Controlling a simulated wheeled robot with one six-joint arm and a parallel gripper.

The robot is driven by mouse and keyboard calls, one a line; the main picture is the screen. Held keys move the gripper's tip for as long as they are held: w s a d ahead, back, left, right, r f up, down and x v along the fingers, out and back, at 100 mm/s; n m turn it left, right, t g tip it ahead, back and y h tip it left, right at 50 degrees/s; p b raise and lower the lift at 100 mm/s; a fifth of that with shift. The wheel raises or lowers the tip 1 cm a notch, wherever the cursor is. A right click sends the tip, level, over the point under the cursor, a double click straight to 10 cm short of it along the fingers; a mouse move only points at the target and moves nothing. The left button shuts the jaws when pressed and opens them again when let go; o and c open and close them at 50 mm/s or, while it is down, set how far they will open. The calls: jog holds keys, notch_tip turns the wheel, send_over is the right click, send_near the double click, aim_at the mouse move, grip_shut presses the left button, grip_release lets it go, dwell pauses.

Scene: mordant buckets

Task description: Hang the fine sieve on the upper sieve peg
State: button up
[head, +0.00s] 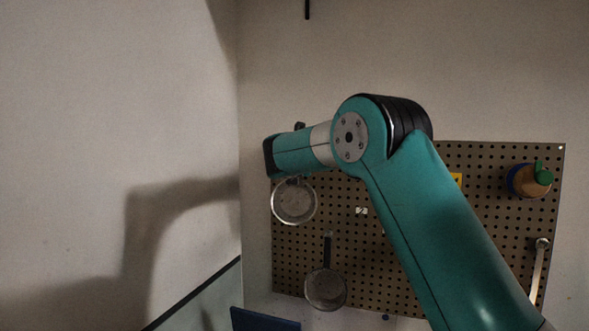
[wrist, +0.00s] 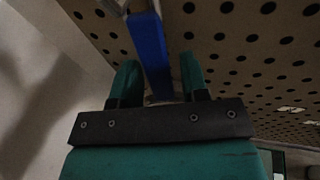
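A round sieve (head: 294,203) with a pale rim is at the upper left of the pegboard in the head view, just below the end of my arm. Its top and any peg there are hidden behind the arm. A second round sieve or pan (head: 326,290) with a dark handle hangs lower on the board. I cannot tell by mesh which is the fine one. In the wrist view, my gripper (wrist: 158,66) has its green fingers apart, with gaps beside a blue handle (wrist: 150,50) between them. A metal part shows at the handle's upper end.
A dark blue object (head: 265,320) is low in front. The side wall is close on the left.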

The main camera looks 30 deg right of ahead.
jog(key=shift+o, duration=0.7)
jog(key=shift+s+a, duration=0.25)
jog(key=b+v, duration=0.7)
jog(key=v, duration=1)
jog(key=s+a+f+m+g+y+b, duration=0.1)
jog(key=s+a+f+m+y, duration=0.25)
jog(key=f, duration=0.35)
jog(key=s+a+f+m+g+y+b, duration=0.1)
jog(key=s+a+f+m+g+y, duration=0.1)
jog(key=a+f+m+y, duration=0.3)
jog(key=s+a+f+m+g+y+b, duration=0.1)
jog(key=s+a+f, duration=0.2)
jog(key=f, duration=0.5)
jog(key=s+a+f+m+g+y+b, duration=0.1)
jog(key=s+a+f+m+g, duration=0.3)
jog(key=s, duration=0.8)
jog(key=s+a+f+m+g+y+b, duration=0.1)
jog(key=s+a+f+m+g+y, duration=0.2)
jog(key=s+f+m, duration=0.5)
jog(key=s+a+f+g, duration=0.1)
jog(key=s+a, duration=0.1)
jog(key=s, duration=0.2)
jog(key=shift+s+g, duration=0.3)
jog(key=shift+s, duration=0.1)
